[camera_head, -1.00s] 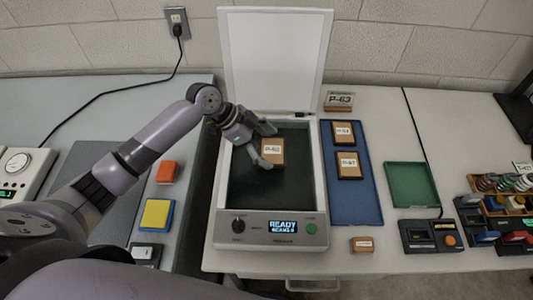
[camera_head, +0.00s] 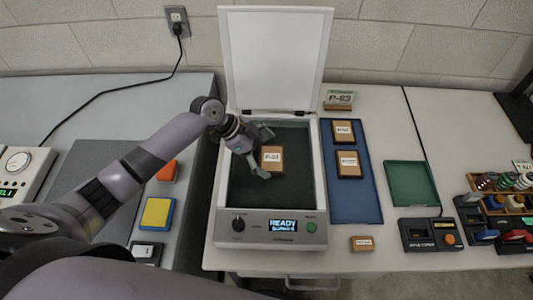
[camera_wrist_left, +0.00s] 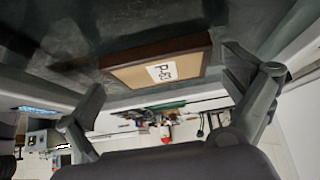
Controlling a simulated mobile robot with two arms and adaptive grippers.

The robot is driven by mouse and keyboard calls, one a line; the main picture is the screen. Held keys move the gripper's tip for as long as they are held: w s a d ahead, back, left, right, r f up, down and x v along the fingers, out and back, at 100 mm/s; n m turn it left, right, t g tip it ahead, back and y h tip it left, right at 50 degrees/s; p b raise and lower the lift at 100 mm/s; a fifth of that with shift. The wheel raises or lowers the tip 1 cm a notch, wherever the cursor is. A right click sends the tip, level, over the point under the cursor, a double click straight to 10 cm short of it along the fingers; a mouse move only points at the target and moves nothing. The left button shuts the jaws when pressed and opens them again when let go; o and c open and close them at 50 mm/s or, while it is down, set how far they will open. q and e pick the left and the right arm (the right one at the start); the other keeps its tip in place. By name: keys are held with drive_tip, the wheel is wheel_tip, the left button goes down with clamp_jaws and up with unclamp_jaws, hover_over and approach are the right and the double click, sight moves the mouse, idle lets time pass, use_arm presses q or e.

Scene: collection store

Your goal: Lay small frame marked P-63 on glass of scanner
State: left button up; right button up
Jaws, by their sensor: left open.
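The small brown frame with a pale label (camera_head: 271,159) lies on the dark glass of the scanner (camera_head: 290,195), whose lid (camera_head: 275,60) stands open. In the left wrist view the frame (camera_wrist_left: 160,66) lies flat on the glass, and its label reads P-63. My left gripper (camera_head: 264,153) is open over the glass, at the frame's left side. In the left wrist view its two fingers (camera_wrist_left: 165,95) are spread apart with the frame beyond and between them, and I see no grip on it. My right gripper is not in view.
A blue tray (camera_head: 354,205) right of the scanner holds two similar frames (camera_head: 344,132). A P-63 sign (camera_head: 339,99) stands behind it. The scanner display reads READY.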

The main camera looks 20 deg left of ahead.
use_arm(q)
drive_tip(key=shift+r, duration=0.1)
drive_tip(key=shift+r, duration=0.2)
drive_tip(key=b+v, duration=0.1)
drive_tip(key=v, duration=1)
drive_tip(key=shift+s+a+r, duration=0.15)
drive_tip(key=shift+a+r, duration=0.1)
drive_tip(key=shift+r, duration=0.05)
